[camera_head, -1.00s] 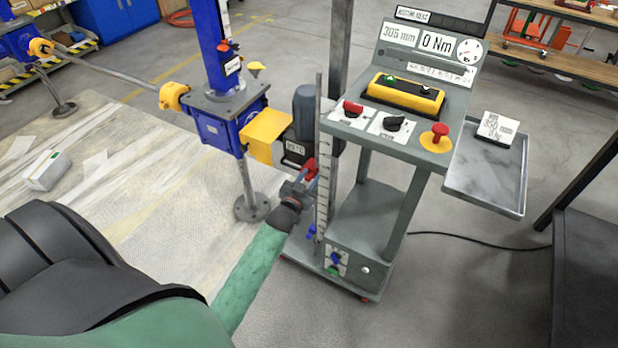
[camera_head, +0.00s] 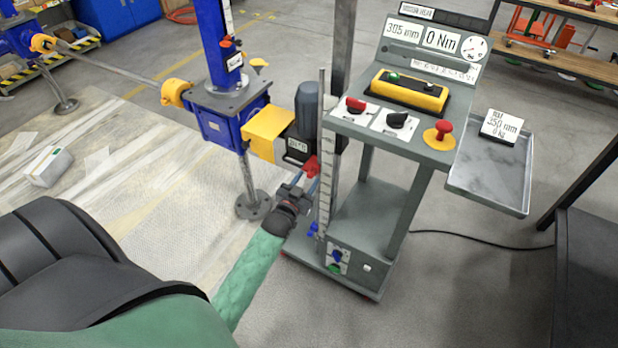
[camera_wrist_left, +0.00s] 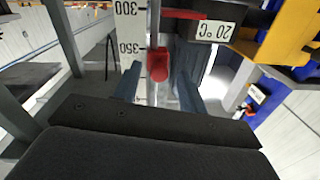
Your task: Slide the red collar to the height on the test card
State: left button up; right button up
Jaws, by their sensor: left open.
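The red collar (camera_head: 312,166) sits on the upright scale post (camera_head: 325,190) at the trolley's left front. In the left wrist view the red collar (camera_wrist_left: 158,65) is just below the 350 mark on the white scale (camera_wrist_left: 131,30). My left gripper (camera_head: 306,184) is open close to the collar. In the wrist view the collar shows between and just beyond the fingertips of my left gripper (camera_wrist_left: 158,84); I cannot tell whether they touch it. The test card (camera_head: 502,127) reads 350 mm and lies on the side tray. My right gripper is not in view.
The grey trolley (camera_head: 385,215) carries a sloped panel with a yellow control box (camera_head: 408,92), a red button (camera_head: 440,132) and a display (camera_head: 403,32) reading 305 mm. The blue jack (camera_head: 222,125) and motor (camera_head: 306,108) stand close left of the post. The side tray (camera_head: 490,185) has free room.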

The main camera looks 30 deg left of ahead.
aim_at(309, 177)
pick_arm(q)
jog(key=s, duration=0.3)
jog(key=shift+s+d+b, duration=0.1)
jog(key=shift+s+b, duration=0.2)
jog(key=shift+s, duration=0.75)
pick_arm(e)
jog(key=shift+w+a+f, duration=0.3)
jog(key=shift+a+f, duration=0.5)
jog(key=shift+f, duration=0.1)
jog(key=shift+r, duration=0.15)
